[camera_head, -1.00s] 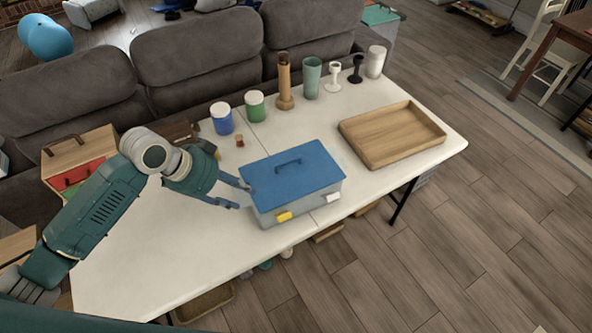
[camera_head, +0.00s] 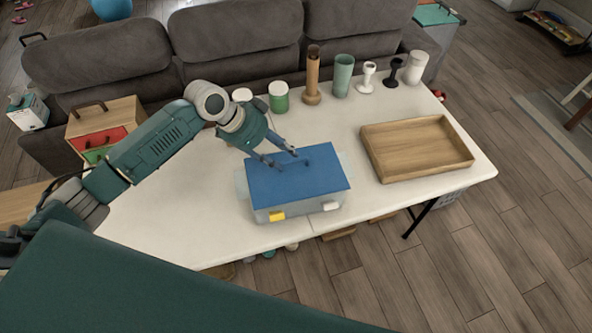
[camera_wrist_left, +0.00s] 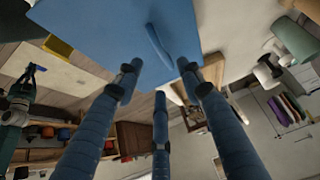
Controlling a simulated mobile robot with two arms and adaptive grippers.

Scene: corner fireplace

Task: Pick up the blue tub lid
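The blue tub lid (camera_head: 325,179) lies flat on a grey tub (camera_head: 300,209), which has a yellow latch and a white latch on its front. The lid has a raised handle, which also shows on the lid in the left wrist view (camera_wrist_left: 160,45). My left gripper (camera_head: 286,160) is over the lid's back part, just left of the handle. Its fingers are spread and hold nothing; in the left wrist view they point at the lid. I cannot tell whether a fingertip touches it. What looks like my right gripper (camera_wrist_left: 36,70) shows small in the left wrist view.
A wooden tray (camera_head: 420,172) lies to the right of the tub. Along the table's back edge stand a green-labelled jar (camera_head: 278,97), a wooden candle holder (camera_head: 312,80), a green cup (camera_head: 343,76) and several small items. The table's left part (camera_head: 180,215) is clear.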

